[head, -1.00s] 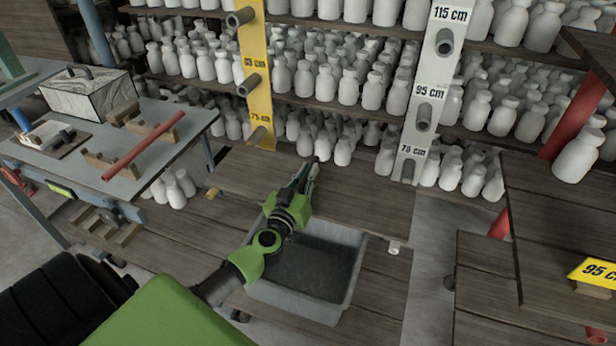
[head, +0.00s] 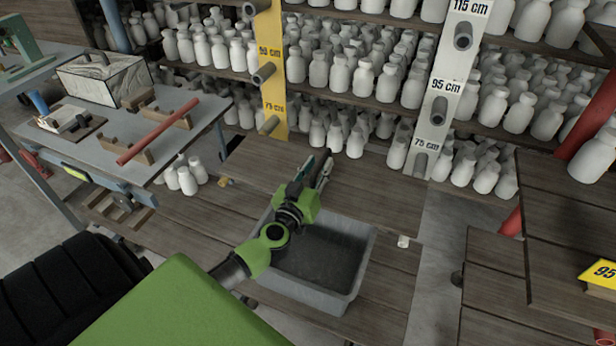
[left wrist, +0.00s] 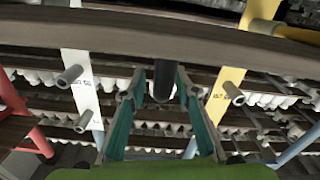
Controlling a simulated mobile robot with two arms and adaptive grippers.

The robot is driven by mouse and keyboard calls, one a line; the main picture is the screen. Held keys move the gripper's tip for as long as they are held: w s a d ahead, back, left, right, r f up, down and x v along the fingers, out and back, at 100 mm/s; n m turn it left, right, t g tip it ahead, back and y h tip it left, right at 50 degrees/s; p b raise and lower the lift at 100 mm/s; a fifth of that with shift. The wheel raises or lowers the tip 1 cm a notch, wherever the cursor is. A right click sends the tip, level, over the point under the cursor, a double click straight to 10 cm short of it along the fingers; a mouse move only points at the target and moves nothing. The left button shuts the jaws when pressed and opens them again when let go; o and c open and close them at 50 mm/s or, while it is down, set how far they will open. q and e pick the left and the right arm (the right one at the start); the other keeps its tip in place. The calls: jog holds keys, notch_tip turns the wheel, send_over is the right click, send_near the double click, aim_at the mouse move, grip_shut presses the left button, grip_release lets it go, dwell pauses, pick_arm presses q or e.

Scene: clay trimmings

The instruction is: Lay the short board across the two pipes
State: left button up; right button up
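I cannot tell if this is the short board. Higher grey pipes stick out of the yellow post (head: 272,40) and the white post (head: 447,60), bare of any board. My right gripper is out of view.
A grey bin (head: 345,285) stands below my left arm. A workbench (head: 75,150) with a red pipe (head: 158,131) on wooden cradles and a white-grey block (head: 105,78) is at left. Shelves of white bottles fill the back. A dark board stack with a 95 cm label (head: 600,272) is at right.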

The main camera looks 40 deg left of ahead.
pick_arm(q)
jog(key=v, duration=1)
jog(key=shift+s, duration=0.35)
jog(key=shift+r, duration=0.1)
